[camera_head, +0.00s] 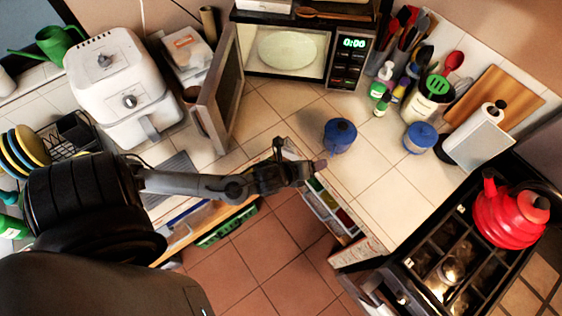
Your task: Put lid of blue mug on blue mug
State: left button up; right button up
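A blue mug (339,136) stands on the tiled counter right of centre, below the microwave. Its top looks dark blue, and I cannot tell whether a lid is on it. A round container with a blue top (420,137) stands further right. No separate mug lid can be made out with certainty. My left gripper (300,166) hangs over the counter's front edge, left of and nearer than the mug, apart from it. A small purplish bit shows at its tip. Its fingers are too unclear to tell open from shut. My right gripper is not in view.
The microwave (285,49) stands with its door (219,90) swung open at the back. An air fryer (122,85) is at left. A utensil holder (435,93), paper towel roll (477,138) and stove with red kettle (509,214) are at right. Counter around the mug is clear.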

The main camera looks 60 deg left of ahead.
pick_arm(q)
jog(key=s+d+n+g, duration=0.3)
jog(key=s+n, duration=0.4)
jog(key=n, duration=0.4)
jog(key=s+d+n+g+h, duration=0.1)
jog(key=s+d+n+g, duration=0.2)
jog(key=s+n, duration=0.5)
jog(key=n+g, duration=0.1)
jog(key=n, duration=0.3)
jog(key=shift+s+d+r, duration=0.15)
jog(key=shift+d+r, duration=0.05)
jog(key=shift+d, duration=0.2)
